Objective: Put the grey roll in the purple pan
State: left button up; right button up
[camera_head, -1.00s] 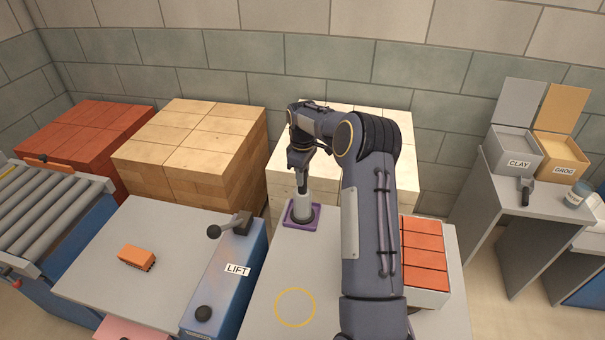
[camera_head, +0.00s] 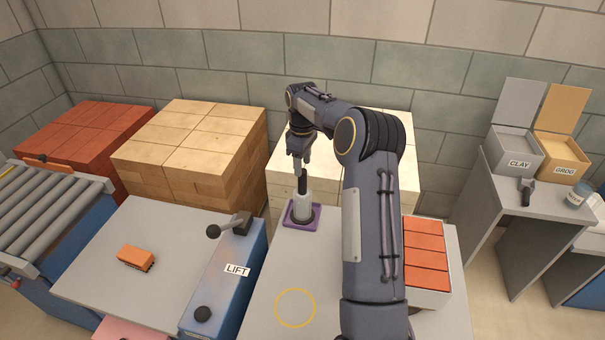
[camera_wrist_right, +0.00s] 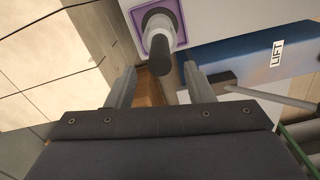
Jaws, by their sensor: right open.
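The grey roll (camera_head: 302,206) stands upright in the square purple pan (camera_head: 290,221), with its dark upper end (camera_head: 302,184) pointing up. My right gripper (camera_head: 301,168) is above that dark end, open and empty. In the right wrist view the fingers (camera_wrist_right: 161,78) are spread apart, and the roll (camera_wrist_right: 157,30) lies beyond their tips with its dark end towards me. The purple pan (camera_wrist_right: 138,22) frames the roll's base there. My left gripper is not in view.
The blue LIFT box (camera_head: 228,275) with its lever stands left of the grey table (camera_head: 262,318). A crate of red bricks (camera_head: 424,262) sits to the right, past my arm. Pale blocks (camera_head: 285,160) are stacked behind. A yellow ring (camera_head: 295,291) marks clear table in front.

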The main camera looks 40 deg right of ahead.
notch_tip(320, 180, up, 8)
jog(key=f, duration=0.1)
jog(key=s+a+r+m+t, duration=0.2)
jog(key=s+a+r, duration=0.6)
jog(key=s+a+f+m+t+y, duration=0.1)
jog(key=s+a+f+m+y, duration=0.1)
jog(key=s+a, duration=0.7)
jog(key=s+a+f+m+t+y, duration=0.1)
jog(key=s+a+f+m+t, duration=0.1)
jog(key=s+a, duration=0.7)
jog(key=s+f+m, duration=0.1)
jog(key=s+f, duration=0.1)
jog(key=s, duration=0.4)
jog(key=shift+s+a+f+t+y, duration=0.2)
jog(key=shift+f+t+y, duration=0.1)
jog(key=shift+f+y, duration=0.1)
